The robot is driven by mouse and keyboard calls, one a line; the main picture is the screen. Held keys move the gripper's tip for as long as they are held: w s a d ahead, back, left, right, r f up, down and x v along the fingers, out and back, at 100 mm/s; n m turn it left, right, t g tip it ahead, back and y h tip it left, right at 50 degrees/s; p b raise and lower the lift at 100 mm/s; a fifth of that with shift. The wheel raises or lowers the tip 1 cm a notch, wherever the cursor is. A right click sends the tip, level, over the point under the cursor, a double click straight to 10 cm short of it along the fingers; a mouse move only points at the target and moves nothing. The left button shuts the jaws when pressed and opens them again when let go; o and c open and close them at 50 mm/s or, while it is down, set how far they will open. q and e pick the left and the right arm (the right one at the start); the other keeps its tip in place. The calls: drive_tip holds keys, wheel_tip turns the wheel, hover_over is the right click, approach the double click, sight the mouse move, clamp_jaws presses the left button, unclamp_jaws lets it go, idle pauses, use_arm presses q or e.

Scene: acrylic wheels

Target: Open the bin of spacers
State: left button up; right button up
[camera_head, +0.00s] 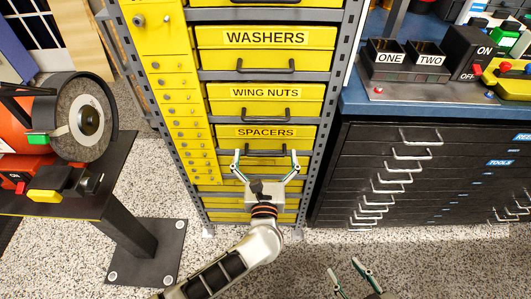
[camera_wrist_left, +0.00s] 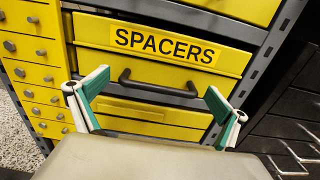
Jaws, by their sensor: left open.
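The yellow spacers bin (camera_head: 300,132) sits in the grey rack under the wing nuts bin and looks closed. Its front also shows in the left wrist view (camera_wrist_left: 232,62), with a black SPACERS label and a dark bar handle (camera_wrist_left: 158,87). My left gripper (camera_head: 265,160) is open and empty in front of the handle (camera_head: 265,153). In the left wrist view its green-lined fingers (camera_wrist_left: 156,92) stand apart, one towards each end of the handle. I cannot tell the exact gap in depth. My right gripper (camera_head: 345,268) shows at the bottom edge with its fingers apart and empty, away from the bin.
The washers bin (camera_head: 310,60) and wing nuts bin (camera_head: 314,108) are above, and more yellow drawers (camera_wrist_left: 130,106) are below. Small knobbed drawers (camera_head: 165,83) line the left. A dark tool cabinet (camera_head: 350,170) stands right; a grinder (camera_head: 85,118) on its stand is left.

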use_arm(q)
drive_tip(key=c, duration=1.6)
drive_tip(key=shift+o, duration=0.2)
drive_tip(key=s+b, duration=0.1)
drive_tip(key=s, duration=1.7)
drive_tip(key=shift+s, duration=0.4)
use_arm(e)
drive_tip(key=shift+a+f, duration=0.1)
drive_tip(key=shift+a, duration=0.1)
use_arm(q)
drive_tip(key=o, duration=1.6)
drive_tip(key=shift+c, duration=0.2)
use_arm(e)
drive_tip(key=shift+w, duration=0.1)
use_arm(q)
drive_tip(key=shift+r, duration=0.1)
